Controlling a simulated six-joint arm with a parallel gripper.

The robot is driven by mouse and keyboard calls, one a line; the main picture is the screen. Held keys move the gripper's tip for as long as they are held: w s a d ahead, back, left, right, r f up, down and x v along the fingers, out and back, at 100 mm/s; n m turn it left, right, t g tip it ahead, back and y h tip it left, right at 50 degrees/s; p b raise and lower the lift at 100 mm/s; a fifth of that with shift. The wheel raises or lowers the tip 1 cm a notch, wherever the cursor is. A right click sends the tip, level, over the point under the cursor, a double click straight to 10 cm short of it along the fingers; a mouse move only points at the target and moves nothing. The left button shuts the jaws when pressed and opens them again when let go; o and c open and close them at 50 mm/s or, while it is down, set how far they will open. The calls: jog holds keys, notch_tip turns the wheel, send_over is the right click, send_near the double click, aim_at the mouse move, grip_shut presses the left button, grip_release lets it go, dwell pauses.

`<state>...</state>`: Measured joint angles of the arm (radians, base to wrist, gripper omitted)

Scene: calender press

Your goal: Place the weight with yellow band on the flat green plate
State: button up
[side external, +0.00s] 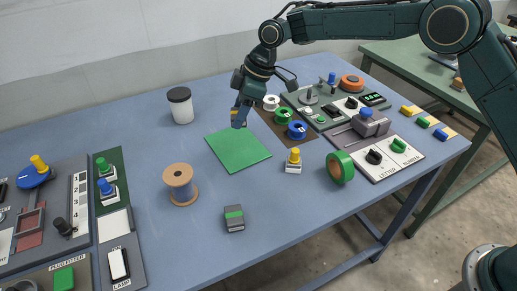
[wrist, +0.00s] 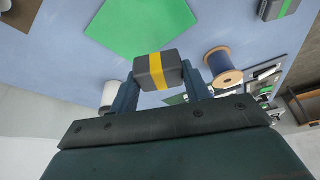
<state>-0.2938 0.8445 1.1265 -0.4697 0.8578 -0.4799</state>
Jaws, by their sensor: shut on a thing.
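The weight with the yellow band (wrist: 158,71) is a dark grey block with a yellow stripe. It is held between the fingers of my gripper (wrist: 160,88) in the wrist view. In the side view my gripper (side external: 240,112) is above the back right corner of the flat green plate, and only a bit of the weight's yellow shows. The flat green plate (side external: 238,150) lies bare on the blue table. The plate (wrist: 140,27) also shows in the wrist view, beyond the weight. The weight appears held above the table; its exact height is unclear.
A similar weight with a green band (side external: 234,218) lies at the front. A wooden spool (side external: 180,184) stands left of the plate and a white jar with black lid (side external: 181,106) behind it.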

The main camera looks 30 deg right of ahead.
send_over(237, 152)
jog(key=d, duration=0.1)
jog(key=f, duration=0.5)
jog(key=shift+s+d+f, duration=0.1)
jog(key=shift+s+f, duration=0.2)
jog(key=shift+f, duration=0.1)
jog(key=shift+f, duration=2.15)
jog(key=shift+f, duration=0.15)
jog(key=o, duration=1.3)
jog(key=v, duration=1.2)
